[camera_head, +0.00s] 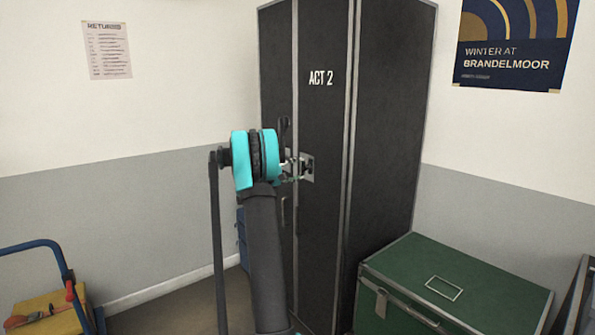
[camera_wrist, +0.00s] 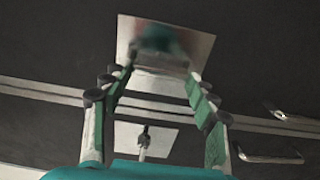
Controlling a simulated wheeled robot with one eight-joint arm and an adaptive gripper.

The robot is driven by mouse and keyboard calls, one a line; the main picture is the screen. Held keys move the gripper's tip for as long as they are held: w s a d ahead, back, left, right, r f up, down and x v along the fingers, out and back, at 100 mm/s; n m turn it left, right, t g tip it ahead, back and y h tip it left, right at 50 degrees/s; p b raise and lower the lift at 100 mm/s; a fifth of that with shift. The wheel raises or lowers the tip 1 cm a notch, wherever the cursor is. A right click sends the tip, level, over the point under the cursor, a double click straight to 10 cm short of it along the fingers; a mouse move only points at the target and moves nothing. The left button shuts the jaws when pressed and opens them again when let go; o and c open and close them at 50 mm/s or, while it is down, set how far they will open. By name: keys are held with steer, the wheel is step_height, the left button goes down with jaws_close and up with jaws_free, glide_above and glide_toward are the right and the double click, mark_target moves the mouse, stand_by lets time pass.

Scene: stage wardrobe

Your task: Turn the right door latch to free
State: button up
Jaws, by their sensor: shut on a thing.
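A tall black wardrobe case (camera_head: 325,115) marked "ACT 2" stands in the corner. The right door's latch plate (camera_head: 308,174), pale metal, sits beside the door seam in the head view. It also shows at the top of the wrist view (camera_wrist: 200,46). My gripper (camera_head: 293,169) reaches it from the left. In the wrist view my gripper (camera_wrist: 160,62) is shut at that plate, on the right door latch, which is mostly hidden by the fingertips and a teal blur. The latch's angle cannot be read. A second plate with a small knob (camera_wrist: 145,144) shows across the seam.
Two bar handles (camera_wrist: 268,157) are on the doors at the right of the wrist view. A green trunk (camera_head: 465,280) stands at the wardrobe's right foot. A blue-framed cart (camera_head: 45,245) with a yellow box (camera_head: 50,312) is at the lower left.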

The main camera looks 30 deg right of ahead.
stand_by(0.3)
steer(key=o, duration=1.2)
steer(key=shift+c, duration=0.2)
steer(key=shift+a, duration=0.1)
steer(key=a, duration=1.1)
steer(key=shift+s+a, duration=0.4)
steer(key=shift+s, duration=0.05)
steer(key=shift+s+a+f, duration=0.1)
